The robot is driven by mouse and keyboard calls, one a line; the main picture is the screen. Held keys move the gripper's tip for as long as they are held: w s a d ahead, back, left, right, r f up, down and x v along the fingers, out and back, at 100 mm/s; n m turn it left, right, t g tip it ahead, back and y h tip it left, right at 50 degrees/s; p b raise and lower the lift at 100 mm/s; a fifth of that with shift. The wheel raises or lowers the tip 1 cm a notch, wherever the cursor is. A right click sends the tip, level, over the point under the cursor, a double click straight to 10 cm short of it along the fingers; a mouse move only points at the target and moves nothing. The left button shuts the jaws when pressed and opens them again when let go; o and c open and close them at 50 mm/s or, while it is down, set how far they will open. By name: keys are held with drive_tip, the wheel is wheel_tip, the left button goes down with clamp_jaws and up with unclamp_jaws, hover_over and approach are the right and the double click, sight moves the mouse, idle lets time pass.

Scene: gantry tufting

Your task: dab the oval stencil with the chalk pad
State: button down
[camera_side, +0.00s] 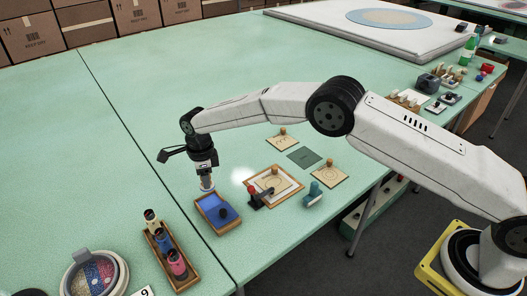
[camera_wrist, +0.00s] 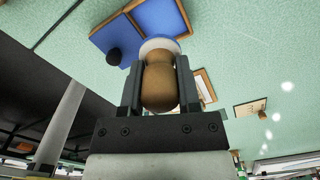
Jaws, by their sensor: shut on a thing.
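My gripper (camera_side: 205,172) points down and is shut on the wooden handle of the chalk pad (camera_wrist: 160,82). The pad's pale round base shows in the side view (camera_side: 207,186) and in the wrist view (camera_wrist: 160,47). It is above or beside the back edge of a wood-rimmed blue tray (camera_side: 199,203); I cannot tell whether they touch.
A red-handled clamp (camera_side: 256,197) stands at the framed plate, and a teal-handled tool (camera_side: 314,195) is to its right. A dark green square (camera_side: 303,157) lies between plates. A wooden rack of bottles (camera_side: 180,273) stands at the front left.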

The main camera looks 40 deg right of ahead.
drive_tip(key=shift+d, duration=0.55)
drive_tip(key=s+d, duration=0.2)
drive_tip(key=d, duration=0.7)
drive_tip(key=s+d, duration=0.3)
drive_tip(key=d, duration=0.7)
drive_tip(key=shift+f, duration=0.25)
drive_tip(key=shift+f, duration=0.2)
drive_tip(key=shift+f, duration=2.8)
drive_tip(key=shift+f, duration=0.55)
wheel_tip(320, 180, up, 7)
